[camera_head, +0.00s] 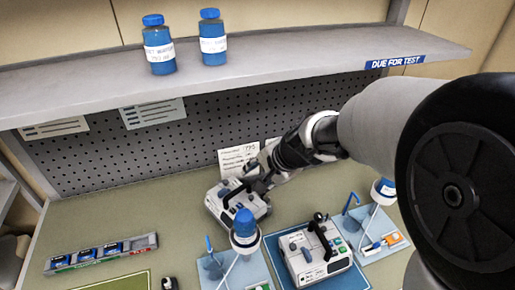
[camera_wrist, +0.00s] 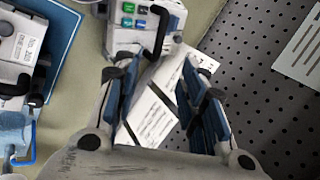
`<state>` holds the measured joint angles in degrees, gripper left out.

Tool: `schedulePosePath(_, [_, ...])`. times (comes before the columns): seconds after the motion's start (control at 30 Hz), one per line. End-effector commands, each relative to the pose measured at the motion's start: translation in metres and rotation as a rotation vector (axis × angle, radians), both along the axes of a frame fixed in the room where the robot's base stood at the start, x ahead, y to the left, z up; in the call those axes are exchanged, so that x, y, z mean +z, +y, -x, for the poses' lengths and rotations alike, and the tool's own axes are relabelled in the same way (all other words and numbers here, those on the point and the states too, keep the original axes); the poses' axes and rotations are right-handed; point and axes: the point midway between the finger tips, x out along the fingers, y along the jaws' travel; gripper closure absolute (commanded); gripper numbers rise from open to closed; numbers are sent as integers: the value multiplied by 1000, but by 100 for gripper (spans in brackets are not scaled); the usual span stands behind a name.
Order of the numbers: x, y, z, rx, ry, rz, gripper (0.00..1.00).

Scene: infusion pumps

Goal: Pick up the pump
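A white infusion pump (camera_head: 228,210) with a black carrying handle stands on the green bench below the shelf. In the head view my gripper (camera_head: 258,180) is at the pump's upper right, close to its handle. In the wrist view the same pump (camera_wrist: 122,32) shows beyond the fingertips, with green and blue buttons and its black handle (camera_wrist: 161,30). My gripper (camera_wrist: 158,68) is open there, its blue-padded fingers apart, with nothing held between them. Whether a finger touches the pump is unclear. A second white pump (camera_head: 320,262) stands on a blue mat (camera_head: 349,278) to the right.
A blue-capped bottle (camera_head: 244,230) on a stand is in front of the first pump. A grey tray (camera_head: 101,254) holds several small items at the left. The shelf (camera_head: 265,54) overhangs the back, carrying two blue bottles. A white paper (camera_head: 235,156) is behind the pump.

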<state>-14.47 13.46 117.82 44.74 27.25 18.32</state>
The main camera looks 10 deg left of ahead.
Motion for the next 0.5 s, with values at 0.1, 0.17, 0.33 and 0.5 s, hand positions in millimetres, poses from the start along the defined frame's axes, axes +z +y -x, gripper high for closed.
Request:
schedulePosePath(0.1, [-28, 12, -9, 3, 4, 2, 62])
schedulePosePath(0.17, [-38, 17, -14, 4, 2, 2, 62])
schedulePosePath(0.33, [-68, 32, -27, 3, 1, 3, 62])
schedulePosePath(0.5, [-84, 42, -35, 4, 0, 2, 62])
